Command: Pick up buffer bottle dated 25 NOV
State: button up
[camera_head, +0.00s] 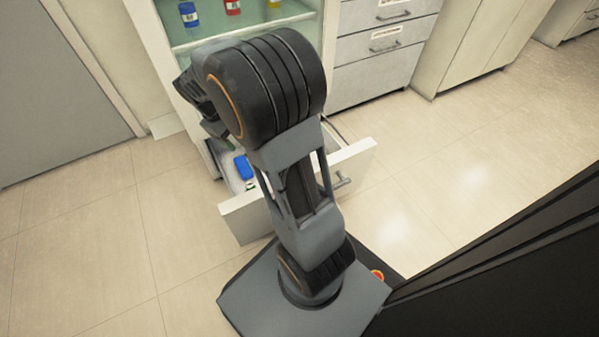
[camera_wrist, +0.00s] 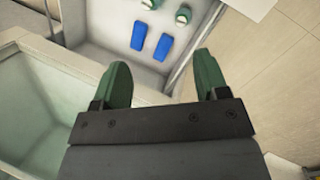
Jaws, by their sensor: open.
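Two white bottles with green parts, (camera_wrist: 183,14) and (camera_wrist: 150,4), are in an open drawer (camera_wrist: 105,50) at the top of the wrist view. The second is cut by the frame edge. No date can be read on either, so I cannot tell which is the 25 NOV buffer bottle. My gripper (camera_wrist: 162,78) is open and empty, with its two green fingers apart. In the wrist view the fingertips point towards the drawer, below the blue items in the picture. In the head view my arm hides much of the drawer (camera_head: 241,207).
Two blue items, (camera_wrist: 139,36) and (camera_wrist: 163,47), lie in the drawer near the bottles. A glass shelf above it holds a blue-capped bottle (camera_head: 188,15), a red one (camera_head: 233,6) and a partly cut yellow one (camera_head: 273,3). Floor at right is clear.

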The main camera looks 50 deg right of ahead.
jog(key=w+d+f+n+g+h, duration=0.1)
jog(key=w+d+f+g, duration=0.15)
jog(key=d+f, duration=0.45)
jog(key=w+d+f+n+g+h, duration=0.1)
jog(key=w+d+f+n+g, duration=0.15)
jog(key=d+f, duration=0.5)
jog(key=shift+s+d+f+n+g+h+b, duration=0.25)
jog(key=shift+s+d+f+g+h+b, duration=0.3)
jog(key=shift+s+d+f, duration=1.95)
jog(key=shift+s+d+f+n+g+h+b, duration=0.35)
jog(key=shift+d+f+b, duration=0.45)
jog(key=shift+f, duration=3.5)
jog(key=shift+s+d+f+n+g+h+b, duration=0.15)
jog(key=shift+s+d+f+g+h+b, duration=0.4)
jog(key=shift+s+d+f, duration=2)
jog(key=shift+w+a+f, duration=0.4)
jog(key=shift+w+f, duration=0.05)
jog(key=shift+w, duration=0.15)
jog(key=shift+w+a+f, duration=0.35)
jog(key=shift+w+f, duration=0.05)
jog(key=shift+w, duration=0.15)
grip_shut()
